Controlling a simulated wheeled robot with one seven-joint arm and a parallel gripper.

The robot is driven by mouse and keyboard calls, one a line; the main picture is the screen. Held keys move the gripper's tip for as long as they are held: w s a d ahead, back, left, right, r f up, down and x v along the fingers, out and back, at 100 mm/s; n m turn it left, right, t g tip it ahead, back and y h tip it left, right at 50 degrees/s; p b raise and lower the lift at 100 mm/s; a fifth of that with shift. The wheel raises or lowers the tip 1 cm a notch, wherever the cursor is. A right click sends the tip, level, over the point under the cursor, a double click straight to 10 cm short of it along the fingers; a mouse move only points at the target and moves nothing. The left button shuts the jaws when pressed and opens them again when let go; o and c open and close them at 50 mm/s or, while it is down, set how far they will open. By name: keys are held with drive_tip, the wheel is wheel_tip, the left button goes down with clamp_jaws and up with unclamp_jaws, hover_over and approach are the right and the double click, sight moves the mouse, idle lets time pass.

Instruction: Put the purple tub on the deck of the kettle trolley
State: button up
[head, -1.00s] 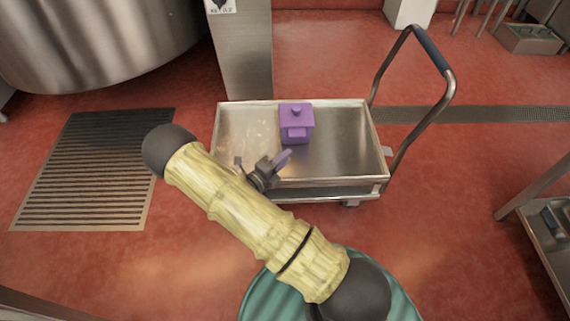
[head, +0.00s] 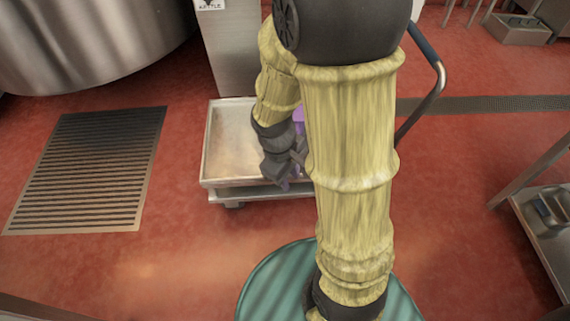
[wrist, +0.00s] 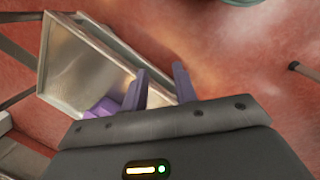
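The purple tub (head: 299,114) is on the metal deck of the kettle trolley (head: 222,150). In the head view my arm hides most of the tub and the right part of the deck. In the wrist view the tub (wrist: 103,107) shows at the lower left, inside the trolley's raised rim (wrist: 45,60) and partly behind a finger. My gripper (wrist: 160,75) is open, its two purplish fingers apart with nothing held between them. It is beside the tub; whether they touch is unclear.
The trolley's push handle (head: 437,75) rises at the right. A large steel kettle (head: 90,40) and a steel post (head: 232,55) stand behind. A floor grate (head: 90,170) lies left, and a steel rack (head: 545,215) stands right. Red floor is clear in front of the trolley.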

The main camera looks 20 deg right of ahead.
drive_tip(key=r+m+t, duration=0.1)
drive_tip(key=m, duration=0.1)
drive_tip(key=r+m+t+y, duration=0.1)
drive_tip(key=r+m, duration=0.1)
drive_tip(key=a+r+m+t+y, duration=0.1)
drive_tip(key=r+m, duration=0.1)
drive_tip(key=shift+a+m, duration=0.1)
drive_tip(key=shift+m, duration=0.3)
drive_tip(key=w+p+v, duration=0.2)
drive_tip(key=p+v, duration=1)
drive_tip(key=p, duration=0.1)
drive_tip(key=shift+w+r, duration=0.2)
drive_tip(key=shift+r, duration=0.4)
drive_tip(key=shift+f, duration=0.1)
drive_tip(key=shift+o, duration=0.8)
drive_tip(key=shift+w, duration=0.1)
